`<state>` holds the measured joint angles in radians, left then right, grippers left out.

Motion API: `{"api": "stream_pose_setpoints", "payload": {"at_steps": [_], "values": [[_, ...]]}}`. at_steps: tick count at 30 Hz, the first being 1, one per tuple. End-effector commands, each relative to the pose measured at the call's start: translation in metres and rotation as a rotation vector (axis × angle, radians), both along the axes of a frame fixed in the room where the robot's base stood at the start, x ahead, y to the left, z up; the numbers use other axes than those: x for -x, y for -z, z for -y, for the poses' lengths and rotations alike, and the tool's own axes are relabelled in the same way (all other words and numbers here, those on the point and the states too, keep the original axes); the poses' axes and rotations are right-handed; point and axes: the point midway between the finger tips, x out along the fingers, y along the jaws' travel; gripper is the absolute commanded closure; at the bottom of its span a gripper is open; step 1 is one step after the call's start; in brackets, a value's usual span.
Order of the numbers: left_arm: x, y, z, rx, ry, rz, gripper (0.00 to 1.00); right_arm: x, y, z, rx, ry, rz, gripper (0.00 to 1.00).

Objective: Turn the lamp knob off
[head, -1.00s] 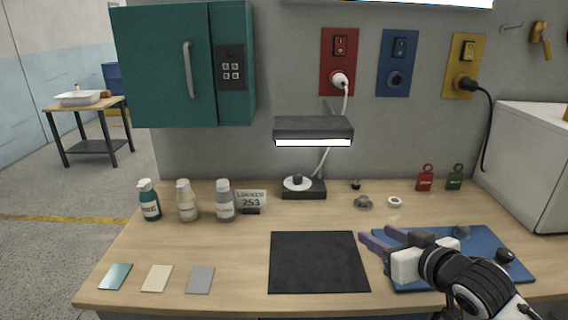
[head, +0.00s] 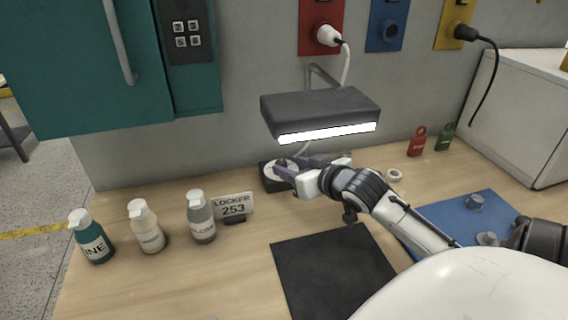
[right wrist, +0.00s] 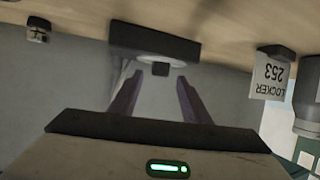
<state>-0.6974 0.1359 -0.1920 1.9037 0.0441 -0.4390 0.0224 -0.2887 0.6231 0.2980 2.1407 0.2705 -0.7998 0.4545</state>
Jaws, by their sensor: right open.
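The lamp has a dark grey head (head: 320,108) with a glowing white light strip, so it is lit. Its black base (head: 268,182) stands on the table below, with a white dial partly hidden by my gripper. The right wrist view, upside down, shows the base (right wrist: 155,41), the pale dial (right wrist: 142,58) and the small dark knob (right wrist: 160,69). My right gripper (head: 286,165) is open at the base, its purple fingers pointing at the dial. In the wrist view the knob lies between the fingertips (right wrist: 159,79) and beyond them; contact cannot be told. My left gripper is not in view.
The locker sign (head: 233,206) and several bottles (head: 201,218) stand left of the base. A black mat (head: 330,270) and a blue mat (head: 450,215) lie in front. A teal cabinet (head: 80,70) hangs at upper left. A white plug (head: 328,36) sits in the red socket.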

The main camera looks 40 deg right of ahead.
Motion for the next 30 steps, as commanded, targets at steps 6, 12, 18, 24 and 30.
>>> {"api": "stream_pose_setpoints", "payload": {"at_steps": [6, 12, 18, 24, 30], "values": [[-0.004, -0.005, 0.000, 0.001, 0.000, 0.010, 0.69, -0.026, 0.010, 0.006, 0.000, 0.001, 0.000, 0.57], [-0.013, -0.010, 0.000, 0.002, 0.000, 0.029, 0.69, -0.032, 0.013, 0.007, 0.001, 0.001, 0.000, 0.57], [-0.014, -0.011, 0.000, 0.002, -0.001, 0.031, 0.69, -0.031, 0.013, 0.007, 0.001, 0.001, 0.000, 0.60], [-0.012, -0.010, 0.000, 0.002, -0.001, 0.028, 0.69, -0.031, 0.013, 0.007, 0.001, 0.000, 0.000, 0.94], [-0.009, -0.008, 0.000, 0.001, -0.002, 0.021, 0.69, -0.031, 0.014, 0.007, 0.001, -0.007, -0.001, 0.98]]}}
